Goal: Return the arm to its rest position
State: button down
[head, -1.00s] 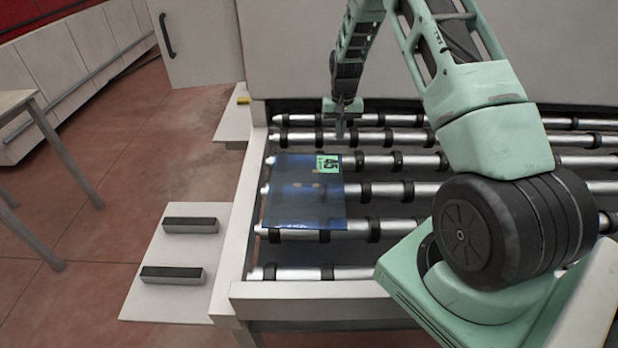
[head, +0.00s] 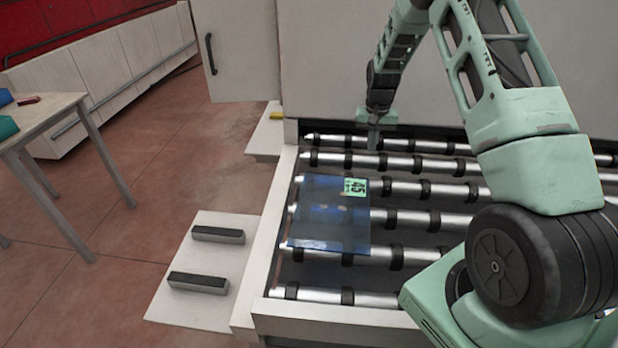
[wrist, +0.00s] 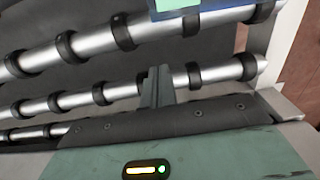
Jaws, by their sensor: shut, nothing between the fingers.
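My gripper (head: 373,138) hangs from my green and black arm above the far rollers of the conveyor, behind the glass sheet. Its fingers (wrist: 157,88) are together with nothing between them in the wrist view. A bluish see-through glass sheet (head: 325,228) lies flat on the left part of the rollers, with a green label reading 45 (head: 355,187) at its far right corner. The gripper is apart from the sheet. In the wrist view, a corner of the label (wrist: 178,4) and a strip of the sheet (wrist: 220,5) show at the top edge.
The conveyor frame (head: 262,262) has black-ringed metal rollers (head: 432,220). A pale board (head: 195,262) with two dark-topped blocks (head: 218,234) stands left of it. A table (head: 45,112) is at far left. A pale machine wall with a door (head: 235,55) stands behind. Floor between is clear.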

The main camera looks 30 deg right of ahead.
jog(key=s+a+r+n+b, duration=0.2)
jog(key=a+r, duration=0.1)
jog(key=a, duration=0.7)
jog(key=s+a+r+n+y+b, duration=0.1)
jog(key=s+a+r+n, duration=0.15)
jog(key=a, duration=0.75)
jog(key=s+a+r+n+b, duration=0.2)
jog(key=s+a, duration=0.1)
jog(key=a, duration=0.7)
jog(key=s+a+n+b, duration=0.1)
jog(key=s+a+n, duration=0.3)
jog(key=s, duration=0.9)
jog(key=s+a+n+b, duration=0.2)
jog(key=s+a+n, duration=0.2)
jog(key=s+a, duration=0.4)
jog(key=s+r, duration=0.1)
jog(key=s, duration=0.3)
jog(key=shift+s+n, duration=0.35)
jog(key=shift+s, duration=0.05)
jog(key=shift+a, duration=0.1)
